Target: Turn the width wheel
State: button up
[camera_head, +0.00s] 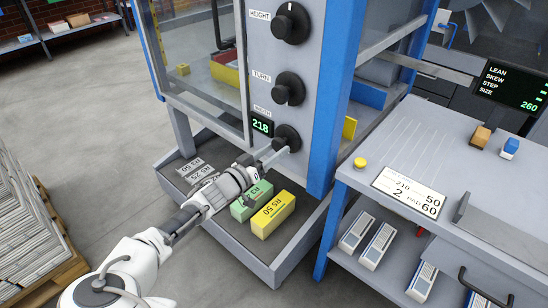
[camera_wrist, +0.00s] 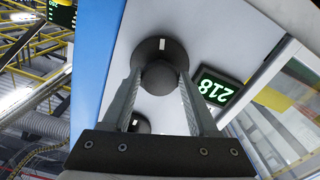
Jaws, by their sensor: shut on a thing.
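The width wheel (camera_head: 287,137) is the lowest of three black knobs on the grey panel. A green display reading 218 (camera_head: 261,126) sits just left of it. My gripper (camera_head: 274,155) reaches up from the lower left to this wheel. In the wrist view the wheel (camera_wrist: 159,66) has a white mark at its upper middle. The two fingers of my gripper (camera_wrist: 160,85) stand either side of its rounded grip, shut on it. The display (camera_wrist: 216,89) appears there upside down at the right, and another black knob shows partly behind the fingers.
The TURN knob (camera_head: 289,89) and HEIGHT knob (camera_head: 291,22) are above. A tray (camera_head: 276,272) below holds a green block (camera_head: 250,201) and a yellow block (camera_head: 273,214). A blue post (camera_head: 334,130) stands close right, and a grey bench (camera_head: 400,150) lies beyond it.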

jog(key=m+b, duration=0.4)
jog(key=shift+a+f, duration=0.15)
jog(key=shift+f, duration=0.15)
jog(key=shift+w+r+m+b, duration=0.1)
jog(key=shift+r+m+b, duration=0.05)
jog(key=shift+m+b, duration=0.65)
jog(key=shift+r+m+b, duration=0.1)
jog(key=shift+m+b, duration=0.65)
jog(key=shift+m, duration=0.05)
jog(key=o, duration=1.4)
jog(key=shift+c, duration=0.2)
